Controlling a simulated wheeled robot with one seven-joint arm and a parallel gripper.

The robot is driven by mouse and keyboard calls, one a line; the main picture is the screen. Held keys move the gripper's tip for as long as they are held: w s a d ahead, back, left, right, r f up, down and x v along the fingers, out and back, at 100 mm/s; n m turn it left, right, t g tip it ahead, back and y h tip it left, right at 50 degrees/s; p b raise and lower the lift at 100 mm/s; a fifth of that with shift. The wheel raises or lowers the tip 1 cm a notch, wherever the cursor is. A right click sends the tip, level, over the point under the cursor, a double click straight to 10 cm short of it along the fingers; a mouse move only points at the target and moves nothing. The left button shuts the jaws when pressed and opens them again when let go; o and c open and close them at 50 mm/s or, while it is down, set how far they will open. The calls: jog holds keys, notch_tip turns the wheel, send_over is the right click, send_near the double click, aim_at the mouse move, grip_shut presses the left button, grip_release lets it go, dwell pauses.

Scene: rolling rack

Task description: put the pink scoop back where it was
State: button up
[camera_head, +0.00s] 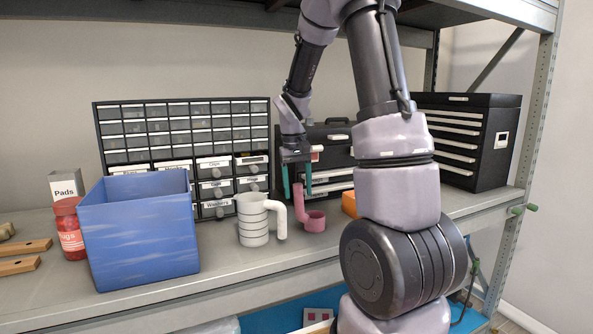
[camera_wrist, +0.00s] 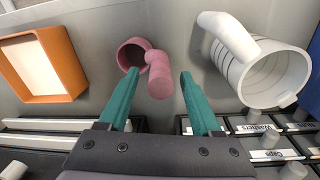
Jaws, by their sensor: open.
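The pink scoop (camera_head: 314,220) stands on the grey shelf, right of a white ringed jug, with its handle rising from its left side. In the wrist view the scoop (camera_wrist: 135,53) shows its round open cup, and its handle (camera_wrist: 159,75) points toward the camera. My gripper (camera_head: 297,196) is over the scoop's handle, fingers pointing down. In the wrist view the open teal fingers of my gripper (camera_wrist: 157,78) lie on either side of the handle's end. I cannot tell whether they touch it.
The white jug (camera_head: 252,220) stands close left of the scoop. An orange box (camera_head: 349,204) is just right. A blue bin (camera_head: 140,232), red jar (camera_head: 69,228) and drawer cabinet (camera_head: 183,128) are farther left and behind. Black tool chests (camera_head: 467,140) stand at the back right.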

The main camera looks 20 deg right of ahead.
jog(key=r, duration=0.7)
jog(key=shift+a+r, duration=0.15)
jog(key=shift+a, duration=0.15)
jog(key=s+a+r+t+y, duration=0.1)
jog(key=s+a+r+t, duration=0.1)
jog(key=s, duration=0.4)
jog(key=s+a+r+m+t+y, duration=0.1)
jog(key=s+a+r+t, duration=0.1)
jog(key=s+r, duration=0.3)
jog(key=s+a+r+m+t+y, duration=0.1)
jog(key=s+a+r+t, duration=0.2)
jog(key=s, duration=0.5)
jog(key=shift+s+r, duration=0.25)
jog(key=shift+r, duration=0.4)
